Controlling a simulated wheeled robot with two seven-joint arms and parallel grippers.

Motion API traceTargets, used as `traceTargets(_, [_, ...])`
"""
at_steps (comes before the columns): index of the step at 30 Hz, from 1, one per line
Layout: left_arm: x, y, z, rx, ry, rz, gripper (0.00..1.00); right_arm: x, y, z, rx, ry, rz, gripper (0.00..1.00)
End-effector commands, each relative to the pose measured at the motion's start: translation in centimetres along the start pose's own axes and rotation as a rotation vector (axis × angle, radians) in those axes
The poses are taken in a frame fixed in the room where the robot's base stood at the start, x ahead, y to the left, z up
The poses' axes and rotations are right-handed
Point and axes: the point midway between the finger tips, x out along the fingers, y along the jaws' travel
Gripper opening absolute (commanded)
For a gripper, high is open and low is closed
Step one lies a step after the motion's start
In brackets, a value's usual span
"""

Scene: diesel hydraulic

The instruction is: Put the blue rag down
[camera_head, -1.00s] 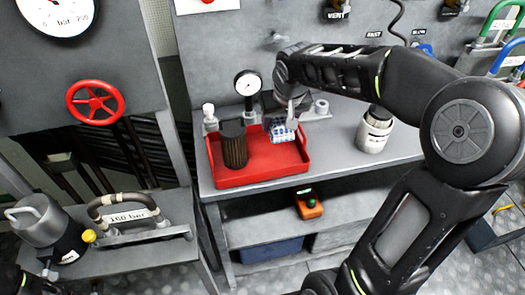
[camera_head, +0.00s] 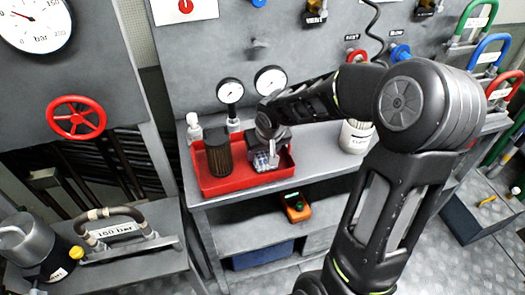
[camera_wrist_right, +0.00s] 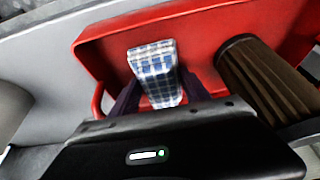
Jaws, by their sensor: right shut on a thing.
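The blue rag (camera_wrist_right: 156,68), a folded blue and white checked cloth, is between the fingers of my right gripper (camera_wrist_right: 160,92) in the right wrist view. In the head view the rag (camera_head: 262,161) shows below my right gripper (camera_head: 268,152), over the right part of the red tray (camera_head: 225,184). The gripper is shut on it. I cannot tell whether the rag touches the tray floor. My left gripper is not in view.
A brown pleated filter (camera_head: 219,157) stands in the left part of the tray, beside the rag. A white canister (camera_head: 356,136) stands on the bench to the right. Two gauges (camera_head: 230,91) are behind the tray. An orange device (camera_head: 296,207) lies on the shelf below.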

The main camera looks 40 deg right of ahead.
Motion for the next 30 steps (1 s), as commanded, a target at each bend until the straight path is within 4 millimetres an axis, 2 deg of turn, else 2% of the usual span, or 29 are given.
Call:
traceTargets(11, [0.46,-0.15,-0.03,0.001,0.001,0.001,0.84,0.48,0.02,0.18,0.001,0.001,0.0,0.15])
traceTargets(12, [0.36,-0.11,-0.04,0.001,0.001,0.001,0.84,0.38,0.02,0.14,0.001,0.001,0.0,0.56])
traceTargets(20, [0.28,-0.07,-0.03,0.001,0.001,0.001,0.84,0.32,0.02,0.13,0.001,0.0,0.0,0.76])
traceTargets(30, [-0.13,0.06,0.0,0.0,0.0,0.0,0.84,-0.06,0.01,-0.02,0.001,0.0,0.0,0.76])
